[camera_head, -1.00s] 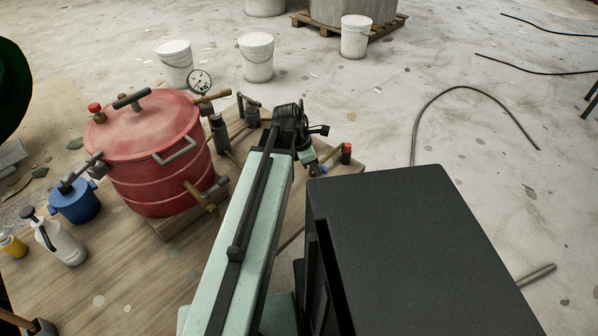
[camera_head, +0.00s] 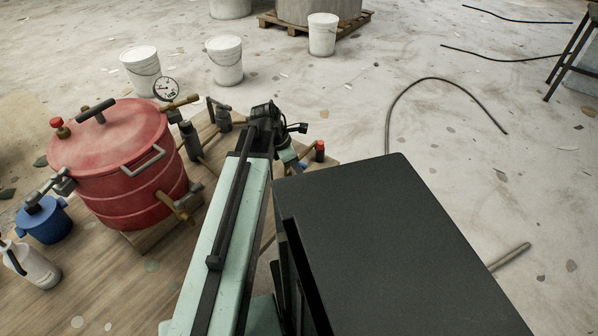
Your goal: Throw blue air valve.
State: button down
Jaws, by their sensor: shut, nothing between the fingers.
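A small blue part (camera_head: 303,165), which may be the blue air valve, shows at the near end of a brass pipe with a red-tipped fitting (camera_head: 319,151), right of the red pot. It is too small to make out its lever position. My gripper (camera_head: 291,158) is at the end of my pale green arm, close beside this blue part, pointing down. It is shut with nothing held. Its fingertips are mostly hidden, so I cannot tell whether it touches the part.
The red lidded pot (camera_head: 115,165) with gauge (camera_head: 166,89) and brass fittings stands on the wooden table (camera_head: 110,290). A blue canister (camera_head: 43,222) and a white bottle (camera_head: 35,270) stand left. White buckets (camera_head: 225,62) and a hose (camera_head: 395,105) lie beyond on open floor.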

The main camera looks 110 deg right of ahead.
jog(key=shift+s, duration=0.15)
jog(key=w+a+r+p, duration=0.4)
jog(key=w+r+p, duration=0.2)
jog(key=r+p, duration=0.3)
jog(key=shift+w+a, duration=0.2)
jog(key=shift+a, duration=0.15)
jog(key=shift+r, duration=0.1)
